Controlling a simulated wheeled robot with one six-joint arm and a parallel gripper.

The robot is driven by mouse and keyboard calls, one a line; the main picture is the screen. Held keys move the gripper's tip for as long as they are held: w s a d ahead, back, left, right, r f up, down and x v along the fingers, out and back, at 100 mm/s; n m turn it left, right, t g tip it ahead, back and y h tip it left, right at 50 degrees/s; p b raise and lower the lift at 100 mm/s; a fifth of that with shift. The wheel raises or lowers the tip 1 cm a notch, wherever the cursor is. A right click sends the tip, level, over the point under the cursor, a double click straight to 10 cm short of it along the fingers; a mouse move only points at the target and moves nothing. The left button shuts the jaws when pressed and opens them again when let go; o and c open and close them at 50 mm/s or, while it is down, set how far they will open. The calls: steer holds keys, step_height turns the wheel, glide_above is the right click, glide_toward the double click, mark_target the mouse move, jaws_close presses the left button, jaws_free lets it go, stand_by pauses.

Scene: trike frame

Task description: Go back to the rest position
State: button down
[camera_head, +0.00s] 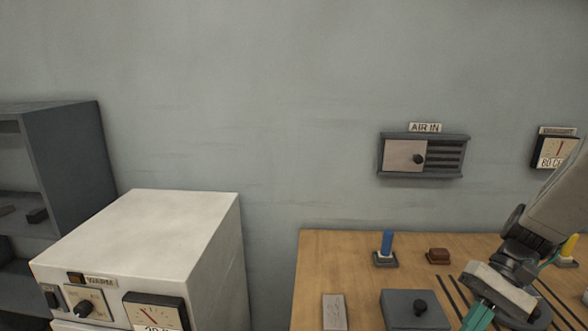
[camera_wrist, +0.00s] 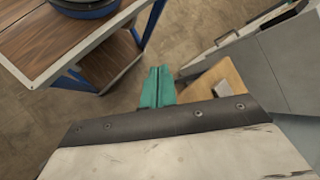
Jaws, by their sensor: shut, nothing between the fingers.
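My gripper (camera_head: 478,318) shows at the lower right of the head view, at the end of my arm, over the front part of the wooden bench (camera_head: 325,262). Its tips run off the bottom edge of that view. In the wrist view its teal fingers (camera_wrist: 158,86) lie side by side, closed together with nothing between them. Below them in that view are the floor and, to the right, a wooden surface.
A dark box with a black knob (camera_head: 400,312), a blue peg (camera_head: 386,243), a brown block (camera_head: 438,255) and a grey plate (camera_head: 334,311) are on the bench. A white cabinet (camera_head: 150,235) stands left. The wrist view shows a blue-legged table (camera_wrist: 60,45).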

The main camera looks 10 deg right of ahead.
steer(key=s+a+r+n+t+h, duration=0.5)
steer(key=s+a+r+h, duration=0.2)
steer(key=r, duration=0.4)
steer(key=shift+s+a+r+h, duration=0.15)
steer(key=shift+a+r+h, duration=0.25)
steer(key=shift+a+h, duration=0.2)
